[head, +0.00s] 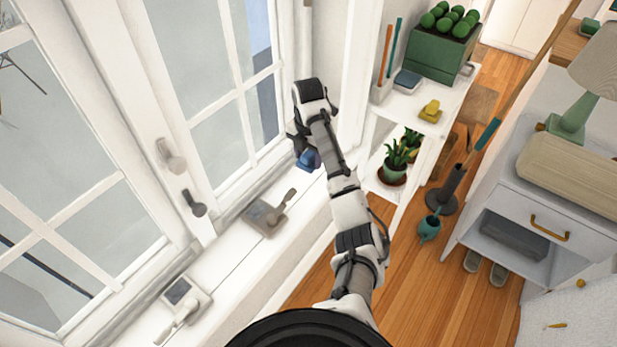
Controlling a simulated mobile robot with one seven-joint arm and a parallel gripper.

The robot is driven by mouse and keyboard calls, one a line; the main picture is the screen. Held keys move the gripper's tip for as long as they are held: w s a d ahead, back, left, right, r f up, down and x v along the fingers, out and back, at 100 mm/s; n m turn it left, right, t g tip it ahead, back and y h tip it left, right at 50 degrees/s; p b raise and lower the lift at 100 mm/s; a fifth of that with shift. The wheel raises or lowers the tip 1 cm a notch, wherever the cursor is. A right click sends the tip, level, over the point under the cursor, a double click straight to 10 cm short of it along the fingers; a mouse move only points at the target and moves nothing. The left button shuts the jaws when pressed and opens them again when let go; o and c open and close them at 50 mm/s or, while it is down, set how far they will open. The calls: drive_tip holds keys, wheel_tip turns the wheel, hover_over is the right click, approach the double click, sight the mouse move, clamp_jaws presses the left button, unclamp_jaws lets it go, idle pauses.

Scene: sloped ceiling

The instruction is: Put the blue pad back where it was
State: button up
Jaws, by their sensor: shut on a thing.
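The blue pad (309,160) shows at the end of my arm, just above the far part of the white window sill, close to the window frame. My gripper (301,146) is shut on it. The gripper and wrist hide part of the pad, and I cannot tell whether it touches the sill. A flat grey-blue block (407,80) lies on the white shelf (402,107) to the right.
Two handled tools, one grey (266,214) and one pale (184,303), lie on the sill (232,262). The shelf also holds a yellow object (430,109), a cup of sticks (381,91) and a green crate (438,54). A potted plant (393,168) stands below.

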sight(308, 153)
wheel_tip(308, 153, down, 7)
drive_tip(key=shift+p, duration=0.3)
drive_tip(key=o, duration=0.9)
wheel_tip(308, 153, up, 12)
drive_tip(key=shift+r+p, duration=0.1)
drive_tip(key=shift+p, duration=0.6)
